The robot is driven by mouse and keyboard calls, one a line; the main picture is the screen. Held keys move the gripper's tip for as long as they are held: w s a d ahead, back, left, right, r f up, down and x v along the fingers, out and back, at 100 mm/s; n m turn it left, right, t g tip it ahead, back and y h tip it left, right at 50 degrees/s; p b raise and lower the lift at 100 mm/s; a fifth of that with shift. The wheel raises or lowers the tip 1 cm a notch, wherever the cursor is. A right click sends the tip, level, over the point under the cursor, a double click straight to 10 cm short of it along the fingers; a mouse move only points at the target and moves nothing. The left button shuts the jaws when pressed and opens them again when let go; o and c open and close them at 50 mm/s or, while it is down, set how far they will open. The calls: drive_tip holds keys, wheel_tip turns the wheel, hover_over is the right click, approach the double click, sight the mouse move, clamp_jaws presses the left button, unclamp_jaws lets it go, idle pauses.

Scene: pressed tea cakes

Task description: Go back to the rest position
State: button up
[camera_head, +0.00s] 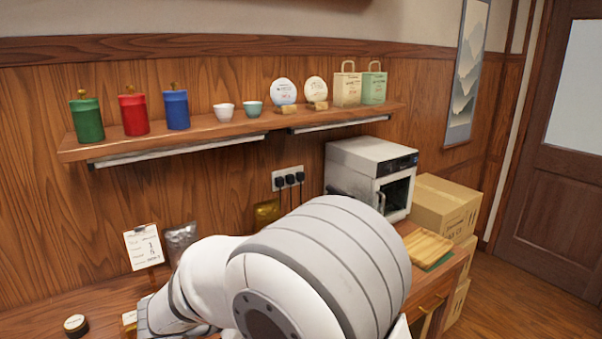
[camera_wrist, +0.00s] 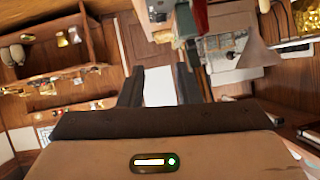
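My gripper (camera_wrist: 159,80) shows in the wrist view with its two dark fingers apart and a pale surface seen beyond the gap. Nothing is held between the fingers. In the head view my white arm fills the lower middle, and my gripper is hidden there.
A wall shelf (camera_head: 235,127) holds canisters, cups, round tea cakes and paper bags. Below it stand a white oven-like appliance (camera_head: 352,168), cardboard boxes (camera_head: 446,207) and a wooden board (camera_head: 425,248). A round tin (camera_head: 76,325) sits at lower left. Floor is clear at right.

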drive_tip(key=w+d+r+n+t+y, duration=0.4)
drive_tip(key=w+r+t+y, duration=0.1)
drive_tip(key=w+r+y, duration=0.5)
drive_tip(key=s+d+f+n+g, duration=0.3)
drive_tip(key=s+d+g, duration=0.2)
drive_tip(key=s+d, duration=0.4)
drive_tip(key=s+d+f+n+g, duration=0.4)
drive_tip(key=s+d, duration=0.6)
drive_tip(key=s, duration=0.6)
drive_tip(key=shift+f+n+g+h, duration=0.15)
drive_tip(key=shift+n+g+h, duration=0.15)
drive_tip(key=shift+g, duration=0.2)
drive_tip(key=shift+w, duration=0.1)
